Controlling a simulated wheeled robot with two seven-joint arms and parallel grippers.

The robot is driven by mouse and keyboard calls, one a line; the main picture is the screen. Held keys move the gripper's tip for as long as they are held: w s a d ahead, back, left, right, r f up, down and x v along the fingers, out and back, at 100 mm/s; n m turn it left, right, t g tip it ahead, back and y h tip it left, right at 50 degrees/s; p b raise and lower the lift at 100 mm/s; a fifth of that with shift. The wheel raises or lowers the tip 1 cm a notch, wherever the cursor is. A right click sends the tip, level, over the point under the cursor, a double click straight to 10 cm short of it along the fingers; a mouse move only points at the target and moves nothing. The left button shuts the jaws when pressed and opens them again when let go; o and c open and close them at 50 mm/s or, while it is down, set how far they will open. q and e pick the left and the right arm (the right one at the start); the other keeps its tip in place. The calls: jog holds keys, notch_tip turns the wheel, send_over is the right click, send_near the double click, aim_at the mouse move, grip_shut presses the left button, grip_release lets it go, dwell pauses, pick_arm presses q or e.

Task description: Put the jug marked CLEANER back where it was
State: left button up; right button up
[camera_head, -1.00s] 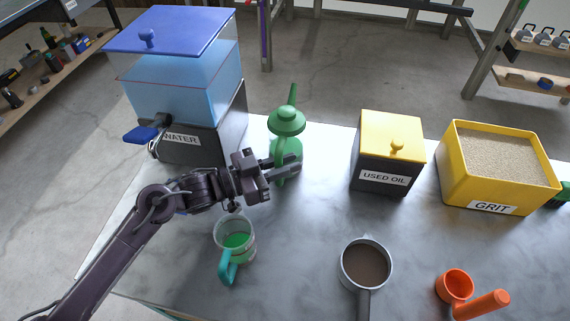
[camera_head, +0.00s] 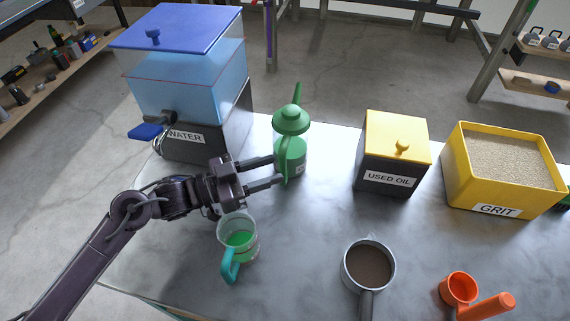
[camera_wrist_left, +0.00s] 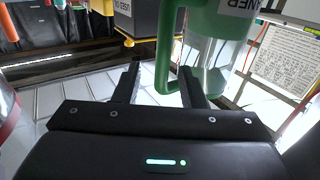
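The green jug (camera_head: 290,152) stands upright on the table between the water tank and the used oil box. In the left wrist view the jug (camera_wrist_left: 212,22) shows a label of which "ANER" can be read. Its green handle (camera_wrist_left: 165,70) lies toward my left gripper, near the gap between the fingertips. My left gripper (camera_head: 279,171) is open, with its two fingers spread and pointing at the jug from the left. The fingers (camera_wrist_left: 162,82) also show apart in the left wrist view, and I cannot tell whether they touch the handle. My right gripper is out of view.
The water tank (camera_head: 205,125) stands behind my left gripper. A clear cup with green liquid (camera_head: 240,240) stands just in front of it. The used oil box (camera_head: 388,178), grit bin (camera_head: 497,210), brown-filled pot (camera_head: 368,266) and orange cup (camera_head: 458,289) are to the right.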

pick_arm(q)
jog(key=v, duration=0.6)
jog(key=shift+a, duration=0.3)
jog(key=shift+s, duration=0.15)
